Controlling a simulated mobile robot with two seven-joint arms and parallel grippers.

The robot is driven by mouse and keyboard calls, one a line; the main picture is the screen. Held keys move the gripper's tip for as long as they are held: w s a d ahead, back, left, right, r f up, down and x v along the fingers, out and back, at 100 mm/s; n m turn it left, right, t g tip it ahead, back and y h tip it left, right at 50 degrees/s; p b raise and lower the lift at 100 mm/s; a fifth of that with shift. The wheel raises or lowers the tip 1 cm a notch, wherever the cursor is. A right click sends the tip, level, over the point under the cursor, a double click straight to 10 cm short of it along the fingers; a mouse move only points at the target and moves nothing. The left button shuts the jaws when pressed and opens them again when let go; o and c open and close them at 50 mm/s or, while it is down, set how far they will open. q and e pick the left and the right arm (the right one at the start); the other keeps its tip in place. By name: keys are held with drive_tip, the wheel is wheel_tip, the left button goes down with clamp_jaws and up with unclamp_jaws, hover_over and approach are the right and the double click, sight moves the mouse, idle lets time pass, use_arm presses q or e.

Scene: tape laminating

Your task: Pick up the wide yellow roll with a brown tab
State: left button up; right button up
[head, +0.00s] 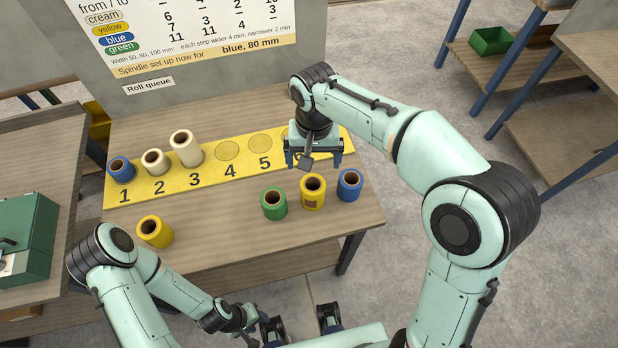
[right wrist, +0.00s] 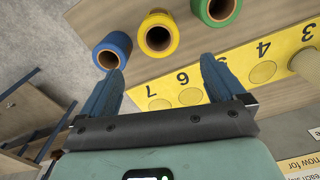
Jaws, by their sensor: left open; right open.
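The yellow roll with a brown tab (head: 313,192) stands upright on the table, between a green roll (head: 274,204) on its left and a blue roll (head: 350,185) on its right. In the right wrist view the yellow roll (right wrist: 158,36) appears just beyond the fingertips, roughly centred between them; its tab is not visible there. My right gripper (head: 312,162) is open and empty, above the mat behind the yellow roll. Its two fingers also show in the right wrist view (right wrist: 162,70). My left gripper (head: 302,326) is open and empty, at the bottom of the head view.
A numbered yellow mat (head: 205,178) holds a blue roll (head: 121,169) at 1 and cream rolls at 2 (head: 154,161) and 3 (head: 186,148). Another yellow roll (head: 154,231) stands front left. A board (head: 190,40) rises behind. The table's middle front is clear.

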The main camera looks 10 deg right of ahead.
sight(314, 178)
drive_tip(key=f, duration=0.4)
drive_tip(key=f+b, duration=0.1)
drive_tip(key=f, duration=0.2)
drive_tip(key=shift+s, duration=0.4)
drive_tip(key=f, duration=0.5)
drive_tip(key=shift+s+a+f, duration=0.15)
drive_tip(key=shift+s+f, duration=0.1)
drive_tip(key=shift+f, duration=0.1)
use_arm(q)
drive_tip(key=shift+s+f, duration=0.65)
drive_tip(key=shift+f, duration=0.2)
use_arm(e)
drive_tip(key=c, duration=1.2)
